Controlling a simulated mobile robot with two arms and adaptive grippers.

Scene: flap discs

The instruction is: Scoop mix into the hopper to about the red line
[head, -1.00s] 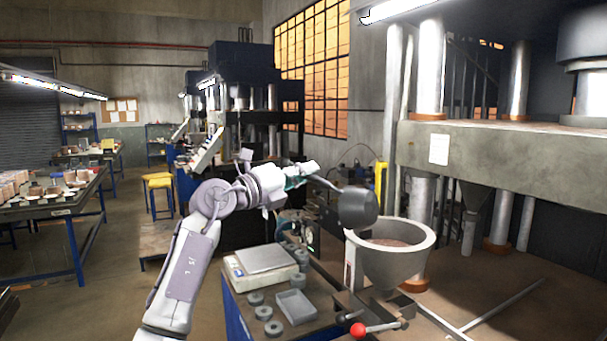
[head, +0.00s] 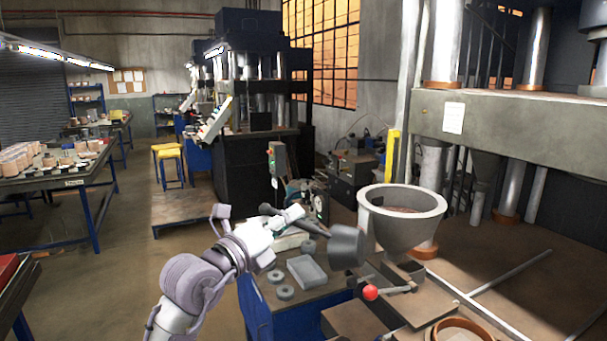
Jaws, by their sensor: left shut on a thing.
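The hopper (head: 374,226) is a pale grey cone with a wide rim, standing right of the bench. Brownish-red mix (head: 405,211) shows inside it, below the rim. I cannot make out the red line. My left gripper (head: 297,216) is shut on the handle of a dark grey scoop (head: 347,246). The scoop's cup hangs just left of the hopper, its top a little below the hopper's rim. I cannot see into the cup. My right gripper is not in view.
The bench (head: 318,291) under my left arm holds a grey tray (head: 307,271) and several grey rings (head: 284,292). A red-knobbed lever (head: 370,292) sticks out below the hopper. The large press (head: 520,130) stands behind, on the right.

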